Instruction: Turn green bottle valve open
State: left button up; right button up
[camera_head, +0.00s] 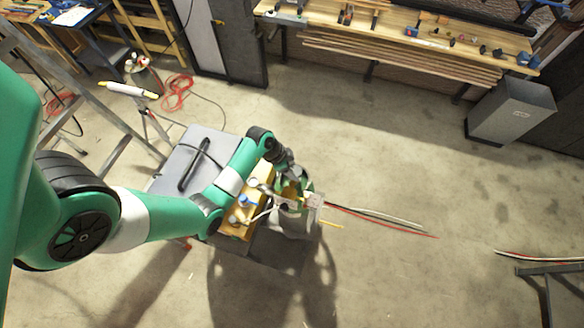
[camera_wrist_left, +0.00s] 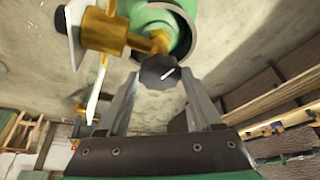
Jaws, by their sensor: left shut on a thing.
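The green bottle (camera_head: 307,185) stands on the low cart, mostly hidden by my left arm and the fittings around it. In the left wrist view its green collar (camera_wrist_left: 160,18) shows at the top, with a brass valve body (camera_wrist_left: 103,33) and a dark round valve knob (camera_wrist_left: 158,72). My left gripper (camera_wrist_left: 160,80) has its two grey fingers on either side of the knob and is shut on it. In the head view my left gripper (camera_head: 288,173) is at the bottle's top, its fingertips hard to make out. My right gripper is not in view.
A grey case (camera_head: 185,160) and a yellow box (camera_head: 238,222) sit beside the bottle. A ladder (camera_head: 95,110) stands to the left. A workbench (camera_head: 400,35) with tools runs along the back, with a grey bin (camera_head: 510,112) at its right. Floor right of the cart is mostly clear.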

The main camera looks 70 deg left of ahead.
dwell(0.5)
pick_arm(q)
jog(key=o, duration=1.4)
jog(key=v, duration=1.1)
jog(key=shift+s+d+r, duration=0.1)
jog(key=shift+r, duration=0.15)
jog(key=shift+c, duration=0.2)
